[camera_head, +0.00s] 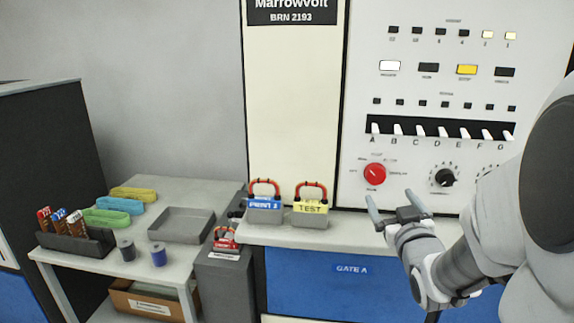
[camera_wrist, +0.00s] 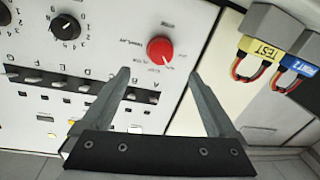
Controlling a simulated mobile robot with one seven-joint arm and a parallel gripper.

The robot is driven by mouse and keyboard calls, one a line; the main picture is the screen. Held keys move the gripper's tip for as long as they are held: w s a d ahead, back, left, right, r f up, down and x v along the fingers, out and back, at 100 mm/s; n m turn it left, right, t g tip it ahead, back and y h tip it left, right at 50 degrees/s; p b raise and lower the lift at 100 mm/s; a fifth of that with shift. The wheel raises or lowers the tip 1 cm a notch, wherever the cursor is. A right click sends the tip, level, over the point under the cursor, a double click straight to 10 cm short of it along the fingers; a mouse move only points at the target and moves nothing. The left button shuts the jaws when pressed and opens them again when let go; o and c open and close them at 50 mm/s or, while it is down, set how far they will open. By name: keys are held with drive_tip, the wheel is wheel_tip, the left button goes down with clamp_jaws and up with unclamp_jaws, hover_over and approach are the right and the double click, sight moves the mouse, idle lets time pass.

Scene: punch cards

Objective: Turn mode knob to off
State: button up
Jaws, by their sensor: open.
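A red round knob (camera_head: 374,173) sits on the white control panel below the lever row, with small printed labels around it. I cannot read which label it points to. It also shows in the wrist view (camera_wrist: 160,49), beyond the fingertips. A black knob (camera_head: 444,178) with a dial of marks sits to its right; in the wrist view a black knob (camera_wrist: 65,26) with numbers is at the upper left. My gripper (camera_head: 389,199) is open and empty, in front of the panel, below and right of the red knob in the head view. It appears apart from it.
A row of lettered levers (camera_head: 440,130) runs above the knobs. A blue PRINT 2 block (camera_head: 264,204) and a yellow TEST block (camera_head: 310,207), both with red handles, stand on the ledge at left. A grey tray (camera_head: 181,226) lies on the side table.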

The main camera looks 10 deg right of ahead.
sight(377, 177)
drive_tip(key=w, duration=0.3)
drive_tip(key=w+d, duration=0.1)
drive_tip(key=w, duration=0.6)
drive_tip(key=shift+d+p, duration=0.3)
drive_tip(key=shift+p, duration=0.1)
drive_tip(key=c, duration=1.4)
